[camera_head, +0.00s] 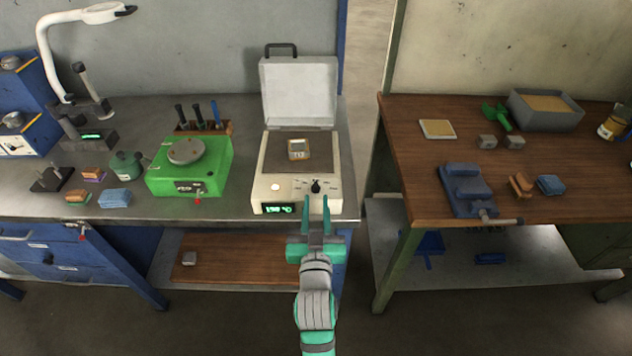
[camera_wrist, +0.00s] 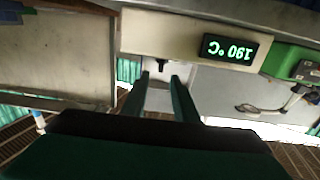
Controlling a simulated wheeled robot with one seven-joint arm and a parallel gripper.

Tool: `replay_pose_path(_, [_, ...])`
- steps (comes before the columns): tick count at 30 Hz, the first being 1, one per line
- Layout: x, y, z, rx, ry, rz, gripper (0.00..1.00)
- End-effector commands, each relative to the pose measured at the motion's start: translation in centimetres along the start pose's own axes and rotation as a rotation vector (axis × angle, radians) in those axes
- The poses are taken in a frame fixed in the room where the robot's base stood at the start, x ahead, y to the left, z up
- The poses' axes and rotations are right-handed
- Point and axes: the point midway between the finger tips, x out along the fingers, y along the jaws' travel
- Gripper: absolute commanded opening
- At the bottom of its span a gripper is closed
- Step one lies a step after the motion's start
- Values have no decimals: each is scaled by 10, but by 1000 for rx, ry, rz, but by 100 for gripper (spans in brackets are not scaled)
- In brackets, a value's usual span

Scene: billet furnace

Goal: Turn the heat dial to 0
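The billet furnace (camera_head: 257,190) is a cream box on the metal bench with its lid (camera_head: 300,92) raised. A metal block (camera_head: 299,149) marked with digits lies inside it. The heat dial (camera_head: 316,186) is a small black knob on the front panel, right of a pale round button (camera_head: 275,187). In the wrist view the dial (camera_wrist: 162,65) shows beyond the fingertips. The display (camera_wrist: 230,49) reads 190 °C, upside down in that view. My gripper (camera_head: 316,205) is open, its two green fingers apart and pointing at the dial from the front. Contact with the dial is not visible.
A green machine (camera_head: 190,180) with a round plate stands left of the furnace, with a tool rack (camera_head: 203,127) behind it. A wooden bench (camera_head: 440,170) with a blue vise (camera_head: 466,188) stands to the right across a gap. The floor in front is clear.

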Motion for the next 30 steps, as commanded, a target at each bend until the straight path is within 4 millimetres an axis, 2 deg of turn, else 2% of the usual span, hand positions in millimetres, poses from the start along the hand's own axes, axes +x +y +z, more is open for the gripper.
replay_pose_path(9, [52, 0, -1, 2, 1, 0, 27])
replay_pose_path(15, [74, 0, 0, 2, 1, 0, 27])
replay_pose_path(21, [82, 0, 0, 0, 1, -1, 27])
replay_pose_path(29, [83, 0, 0, 0, 0, -1, 27])
replay_pose_path(30, [83, 0, 0, 0, 0, -1, 17])
